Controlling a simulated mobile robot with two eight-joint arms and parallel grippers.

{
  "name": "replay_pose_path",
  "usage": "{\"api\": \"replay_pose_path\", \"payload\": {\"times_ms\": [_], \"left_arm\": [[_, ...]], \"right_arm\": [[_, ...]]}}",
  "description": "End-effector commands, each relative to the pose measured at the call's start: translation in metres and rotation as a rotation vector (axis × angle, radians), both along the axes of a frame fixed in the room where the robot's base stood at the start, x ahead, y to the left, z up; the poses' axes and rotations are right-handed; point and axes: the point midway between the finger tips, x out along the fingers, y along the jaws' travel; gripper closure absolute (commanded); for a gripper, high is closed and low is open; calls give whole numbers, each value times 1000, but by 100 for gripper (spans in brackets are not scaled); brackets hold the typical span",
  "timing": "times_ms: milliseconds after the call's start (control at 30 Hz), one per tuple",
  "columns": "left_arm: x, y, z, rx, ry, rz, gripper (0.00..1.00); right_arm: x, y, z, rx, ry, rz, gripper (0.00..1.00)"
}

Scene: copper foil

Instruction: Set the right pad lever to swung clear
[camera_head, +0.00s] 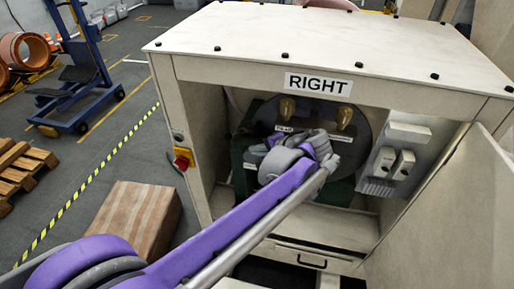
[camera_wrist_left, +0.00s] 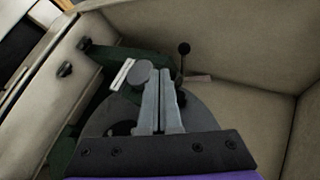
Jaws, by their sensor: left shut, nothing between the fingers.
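My left arm (camera_head: 240,215) reaches into the open cabinet under the RIGHT sign (camera_head: 318,84). In the head view its wrist hides the fingertips and much of the dark round plate (camera_head: 366,130). In the left wrist view my left gripper (camera_wrist_left: 159,88) is shut and empty. A lever with a black ball knob (camera_wrist_left: 184,48) stands just right of and beyond the fingertips, seemingly apart from them. I cannot tell for sure that it is the right pad lever. A grey round disc (camera_wrist_left: 143,70) is close left of the fingertips. My right gripper is not in view.
Two brass-coloured knobs (camera_head: 287,108) (camera_head: 344,117) sit on the plate's upper part. A grey switch box (camera_head: 403,160) is on the cabinet's right inside. A red switch (camera_head: 183,159) is on the left post. A cardboard box (camera_head: 135,215) stands left of the cabinet.

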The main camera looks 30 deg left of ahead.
Motion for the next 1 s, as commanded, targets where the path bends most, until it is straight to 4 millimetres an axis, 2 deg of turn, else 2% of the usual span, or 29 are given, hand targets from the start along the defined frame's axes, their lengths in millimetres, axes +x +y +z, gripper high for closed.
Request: {"api": "replay_pose_path", "payload": {"times_ms": [100, 300, 500, 700, 1000], "left_arm": [[5, 22, -17, 0, 1, 6, 100], [14, 54, -41, 0, 1, 4, 100], [22, 79, -32, 0, 0, 1, 100], [25, 87, -31, -1, 0, 0, 100], [25, 87, -31, -1, 1, -1, 100]], "right_arm": [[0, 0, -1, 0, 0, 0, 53], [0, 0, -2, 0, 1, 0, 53], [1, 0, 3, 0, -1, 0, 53], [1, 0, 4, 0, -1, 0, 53], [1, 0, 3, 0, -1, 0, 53]]}}
